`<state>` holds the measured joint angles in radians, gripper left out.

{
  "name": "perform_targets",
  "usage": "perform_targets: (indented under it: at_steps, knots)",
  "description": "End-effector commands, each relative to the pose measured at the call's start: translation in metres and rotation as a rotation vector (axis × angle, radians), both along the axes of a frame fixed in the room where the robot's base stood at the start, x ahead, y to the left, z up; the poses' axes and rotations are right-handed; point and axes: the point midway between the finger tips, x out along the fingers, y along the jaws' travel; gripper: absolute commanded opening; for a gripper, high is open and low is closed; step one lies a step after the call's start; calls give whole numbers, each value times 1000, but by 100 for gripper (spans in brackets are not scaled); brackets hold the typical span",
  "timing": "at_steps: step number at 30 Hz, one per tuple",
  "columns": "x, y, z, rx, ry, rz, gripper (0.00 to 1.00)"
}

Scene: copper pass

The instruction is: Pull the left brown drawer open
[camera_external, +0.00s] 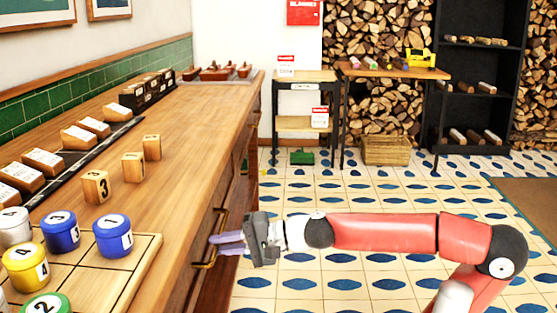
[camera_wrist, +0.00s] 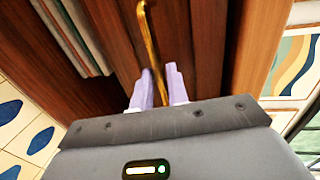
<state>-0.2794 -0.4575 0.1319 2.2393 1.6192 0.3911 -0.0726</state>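The brown drawer front (camera_wrist: 195,30) is dark reddish-brown wood in the wrist view, with a long brass handle (camera_wrist: 148,30) on it. In the external view this handle (camera_external: 214,255) is on the front of the long wooden counter, at its near part. My gripper (camera_wrist: 160,70) has two pale purple fingers, close together on either side of the handle bar. It also shows in the external view (camera_external: 212,244), reaching left to the handle. The fingers appear shut on the bar; their contact is partly hidden. The drawer's top edge and any gap are unclear.
The wooden counter (camera_external: 190,120) carries numbered blocks, a tray (camera_external: 130,275) with coloured cylinders, and racks along the wall. The tiled floor (camera_external: 345,187) beside the counter is largely clear. A small table (camera_external: 395,72) and a black shelf (camera_external: 466,85) stand at the back.

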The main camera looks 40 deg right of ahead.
Motion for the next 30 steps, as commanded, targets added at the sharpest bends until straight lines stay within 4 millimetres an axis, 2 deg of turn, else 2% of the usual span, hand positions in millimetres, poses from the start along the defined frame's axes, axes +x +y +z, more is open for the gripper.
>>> perform_targets:
  at_steps: [5, 13, 18, 30]
  knots:
    - [10, 11, -4, -1, -1, 0, 16]
    - [12, 12, -3, -1, -1, 0, 16]
    - [12, 12, -3, -1, -1, 0, 0]
    - [8, 8, -3, -1, -2, -1, 0]
